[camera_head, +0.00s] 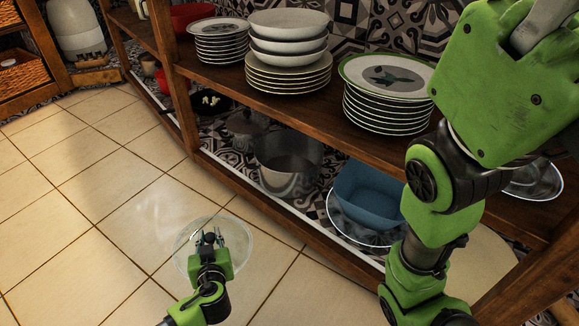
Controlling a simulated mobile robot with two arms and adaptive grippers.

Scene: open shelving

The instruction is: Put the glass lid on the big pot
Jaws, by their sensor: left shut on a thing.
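The glass lid (239,246) is a clear round disc above the tiled floor, in front of the shelving. My left gripper (209,239) is shut on the lid near its middle, probably by its knob, which the fingers hide. The big pot (287,178) is a shiny metal pot on the bottom level of the shelving, open at the top. It stands up and to the right of the lid in the picture, with a clear gap between them. My right arm crosses the right side of the view; its gripper is out of frame.
A blue square bowl (368,197) sits in a glass dish (345,228) right of the pot. A smaller lidded pot (246,124) is behind left. The wooden shelf (215,85) above holds stacked plates (388,98) and bowls (289,30). Floor tiles (90,215) at left are clear.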

